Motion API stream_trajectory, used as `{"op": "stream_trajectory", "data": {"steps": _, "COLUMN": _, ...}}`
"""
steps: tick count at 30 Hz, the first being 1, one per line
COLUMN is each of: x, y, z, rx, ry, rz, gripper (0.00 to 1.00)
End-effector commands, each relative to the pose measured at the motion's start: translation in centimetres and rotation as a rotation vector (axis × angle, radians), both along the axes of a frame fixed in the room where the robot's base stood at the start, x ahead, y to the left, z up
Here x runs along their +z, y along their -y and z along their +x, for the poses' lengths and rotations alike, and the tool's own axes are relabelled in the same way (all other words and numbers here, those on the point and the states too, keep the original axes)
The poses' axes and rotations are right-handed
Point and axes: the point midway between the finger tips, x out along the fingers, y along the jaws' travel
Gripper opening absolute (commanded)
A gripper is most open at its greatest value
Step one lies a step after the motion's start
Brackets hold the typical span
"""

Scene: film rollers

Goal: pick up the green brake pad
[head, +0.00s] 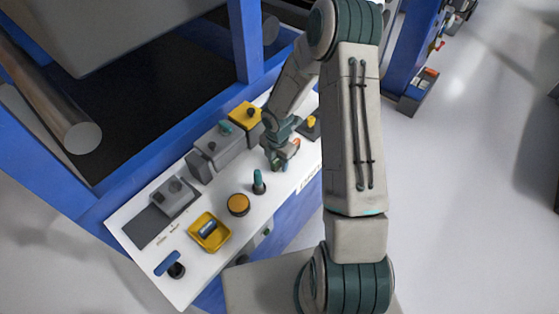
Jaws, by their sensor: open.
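My gripper (280,163) is low over the white work surface (218,180), pointing down, and is open. Its fingertips are small in this view, and I cannot tell what lies between them. I cannot clearly pick out a green brake pad. A small teal-green piece (226,127) sits on top of a grey block, left of my gripper. A teal upright handle (258,182) stands on the surface, left of and nearer than my gripper. My arm and gripper hide part of the surface's right end.
A yellow tray (222,240) holds a small dark piece. A round yellow-topped knob (238,205), a grey device (174,196), a yellow block (245,115) and a blue-handled lever (168,264) stand on the surface. A blue frame post (245,40) rises behind. Open floor lies right.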

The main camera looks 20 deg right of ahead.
Motion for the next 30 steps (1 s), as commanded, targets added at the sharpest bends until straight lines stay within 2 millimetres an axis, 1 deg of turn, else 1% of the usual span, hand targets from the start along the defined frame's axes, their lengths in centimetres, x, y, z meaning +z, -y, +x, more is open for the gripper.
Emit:
{"op": "stream_trajectory", "data": {"steps": 5, "x": 0.0, "y": 0.0, "z": 0.0, "rx": -0.001, "ry": 0.0, "rz": 0.0, "gripper": 0.44}}
{"op": "stream_trajectory", "data": {"steps": 6, "x": 0.0, "y": 0.0, "z": 0.0, "rx": -0.001, "ry": 0.0, "rz": 0.0, "gripper": 0.38}}
{"op": "stream_trajectory", "data": {"steps": 7, "x": 0.0, "y": 0.0, "z": 0.0, "rx": -0.001, "ry": 0.0, "rz": 0.0, "gripper": 0.3}}
{"op": "stream_trajectory", "data": {"steps": 10, "x": 0.0, "y": 0.0, "z": 0.0, "rx": -0.001, "ry": 0.0, "rz": 0.0, "gripper": 0.02}}
{"op": "stream_trajectory", "data": {"steps": 11, "x": 0.0, "y": 0.0, "z": 0.0, "rx": -0.001, "ry": 0.001, "rz": 0.001, "gripper": 0.0}}
{"op": "stream_trajectory", "data": {"steps": 23, "x": 0.3, "y": 0.1, "z": 0.1, "rx": -0.002, "ry": 0.002, "rz": 0.0, "gripper": 0.0}}
{"op": "stream_trajectory", "data": {"steps": 26, "x": 0.8, "y": 0.1, "z": 0.1, "rx": -0.003, "ry": 0.003, "rz": 0.001, "gripper": 0.0}}
{"op": "stream_trajectory", "data": {"steps": 30, "x": 2.4, "y": 0.1, "z": 0.1, "rx": -0.004, "ry": 0.004, "rz": 0.001, "gripper": 0.0}}
